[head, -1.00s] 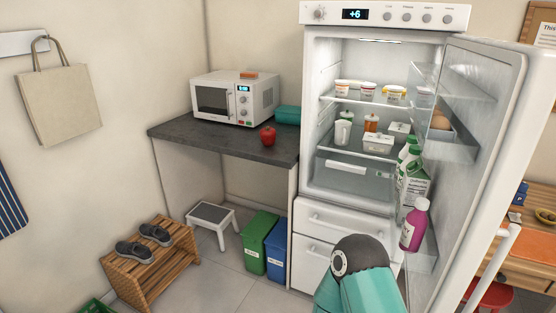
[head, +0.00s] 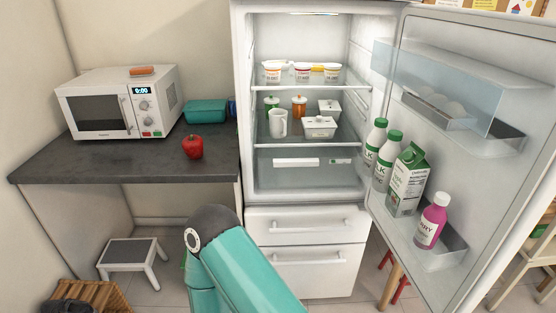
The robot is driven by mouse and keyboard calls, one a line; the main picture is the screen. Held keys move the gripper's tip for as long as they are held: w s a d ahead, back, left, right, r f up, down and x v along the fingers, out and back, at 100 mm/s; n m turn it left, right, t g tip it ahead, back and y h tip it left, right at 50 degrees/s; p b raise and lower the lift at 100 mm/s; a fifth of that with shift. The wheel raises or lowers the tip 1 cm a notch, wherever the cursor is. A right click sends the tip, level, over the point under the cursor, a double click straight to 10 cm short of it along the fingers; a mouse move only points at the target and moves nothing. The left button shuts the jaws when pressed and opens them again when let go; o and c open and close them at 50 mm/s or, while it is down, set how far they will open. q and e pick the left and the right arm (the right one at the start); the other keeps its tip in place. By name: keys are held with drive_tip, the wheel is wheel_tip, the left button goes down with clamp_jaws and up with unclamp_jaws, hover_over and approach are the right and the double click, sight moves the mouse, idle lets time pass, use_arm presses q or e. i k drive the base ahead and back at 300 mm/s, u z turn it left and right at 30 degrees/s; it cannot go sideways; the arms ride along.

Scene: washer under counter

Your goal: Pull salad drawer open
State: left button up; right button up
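The salad drawer (head: 330,178) is the grey, see-through bin at the bottom of the open fridge (head: 249,100). A pale bar, which looks like its handle (head: 297,162), runs across its upper front. The drawer appears pushed in under the lowest glass shelf. The fridge door (head: 450,175) stands wide open to the right. One of my teal arm links is in front of the lower fridge, below and left of the drawer. Neither of my grippers is in view.
Door racks hold milk bottles (head: 376,139), a green-and-white carton (head: 408,178) and a pink bottle (head: 431,220). Tubs (head: 304,73) and a white mug (head: 278,122) stand on the shelves. Two closed freezer drawers (head: 305,226) lie below. A counter (head: 110,165) with a microwave (head: 118,103) is left.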

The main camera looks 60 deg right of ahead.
sight(308, 162)
drive_tip(key=z, duration=0.55)
drive_tip(key=i, duration=1.05)
drive_tip(key=z, duration=0.9)
drive_tip(key=k, duration=0.8)
drive_tip(key=z, duration=0.15)
drive_tip(key=i, duration=0.85)
drive_tip(key=u, duration=0.05)
